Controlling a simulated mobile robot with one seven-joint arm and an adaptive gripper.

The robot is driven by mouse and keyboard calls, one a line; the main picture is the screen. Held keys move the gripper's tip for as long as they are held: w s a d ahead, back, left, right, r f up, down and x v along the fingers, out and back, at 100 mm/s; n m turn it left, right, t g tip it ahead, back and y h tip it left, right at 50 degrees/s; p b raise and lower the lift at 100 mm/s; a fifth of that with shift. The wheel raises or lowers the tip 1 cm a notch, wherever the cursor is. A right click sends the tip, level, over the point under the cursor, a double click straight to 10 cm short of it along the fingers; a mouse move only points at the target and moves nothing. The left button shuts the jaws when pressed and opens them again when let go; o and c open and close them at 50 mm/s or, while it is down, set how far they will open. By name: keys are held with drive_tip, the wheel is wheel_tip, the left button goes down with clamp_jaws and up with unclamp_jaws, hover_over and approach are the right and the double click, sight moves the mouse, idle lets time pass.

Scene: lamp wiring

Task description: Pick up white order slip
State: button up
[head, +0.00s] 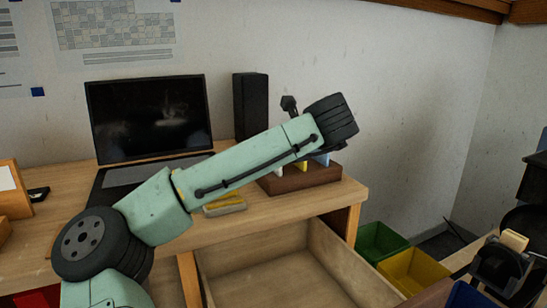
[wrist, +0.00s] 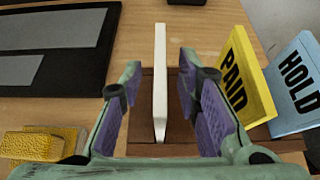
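The white order slip (wrist: 160,85) stands upright in a brown wooden holder (wrist: 143,135), seen nearly edge-on in the wrist view. My gripper (wrist: 160,66) is open, with one purple-padded finger on each side of the slip. Gaps show between the slip and both pads. In the head view my arm reaches over the desk to the holder (head: 300,181), and my wrist hides most of the slips and the gripper fingers.
A yellow PAID slip (wrist: 246,80) and a blue HOLD slip (wrist: 292,85) lean just right of my gripper. A laptop (head: 150,120) and a yellow sponge-like block (wrist: 40,143) are to the left. An open drawer (head: 290,270) is below the desk.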

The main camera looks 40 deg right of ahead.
drive_tip(key=shift+c, duration=0.2)
clamp_jaws()
idle(0.6)
